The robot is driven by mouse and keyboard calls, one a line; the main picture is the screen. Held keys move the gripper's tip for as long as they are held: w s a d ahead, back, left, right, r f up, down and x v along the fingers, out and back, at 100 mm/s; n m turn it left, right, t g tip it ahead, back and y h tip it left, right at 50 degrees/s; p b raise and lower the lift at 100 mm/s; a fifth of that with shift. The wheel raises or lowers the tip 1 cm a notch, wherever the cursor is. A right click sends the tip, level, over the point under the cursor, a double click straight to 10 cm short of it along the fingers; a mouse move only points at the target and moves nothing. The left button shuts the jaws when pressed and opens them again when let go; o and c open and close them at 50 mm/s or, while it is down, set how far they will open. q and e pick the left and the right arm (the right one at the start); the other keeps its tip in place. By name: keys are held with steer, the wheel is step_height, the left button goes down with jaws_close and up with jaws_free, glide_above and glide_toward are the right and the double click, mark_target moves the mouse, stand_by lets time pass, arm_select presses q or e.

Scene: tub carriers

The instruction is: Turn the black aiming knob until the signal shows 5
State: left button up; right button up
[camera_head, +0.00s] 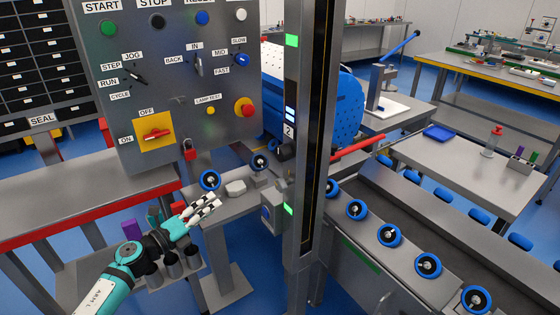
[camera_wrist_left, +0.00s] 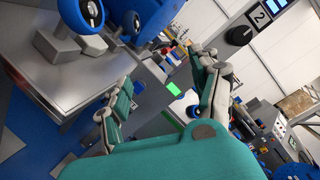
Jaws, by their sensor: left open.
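The black aiming knob (camera_head: 285,152) sits on the side of the upright column, below a small white panel reading 2 (camera_head: 288,131). Lit bars of the signal display (camera_head: 290,113) show just above that panel. In the left wrist view the knob (camera_wrist_left: 240,35), the 2 (camera_wrist_left: 259,16) and the display (camera_wrist_left: 284,8) are at the upper right. My left gripper (camera_head: 213,203) is open and empty, to the left of and below the knob, apart from it. Its fingers also show in the left wrist view (camera_wrist_left: 163,88). My right gripper is not in view.
A control panel (camera_head: 225,105) with buttons and switches stands at the left. Blue-rimmed rollers (camera_head: 209,180) and grey blocks (camera_head: 236,187) are on the ledge near my gripper. The grey column (camera_head: 299,235) stands beside the conveyor.

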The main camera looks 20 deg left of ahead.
arm_select(q)
steer(key=s+d+r+m+g+h+b, duration=0.25)
steer(key=d+r+m+h, duration=0.2)
steer(key=r+m, duration=0.8)
steer(key=p, duration=0.6)
glide_toward(278, 156)
steer(key=x, duration=1)
steer(key=shift+d+r, duration=0.1)
steer(key=shift+c, duration=1.3)
steer(key=c, duration=0.9)
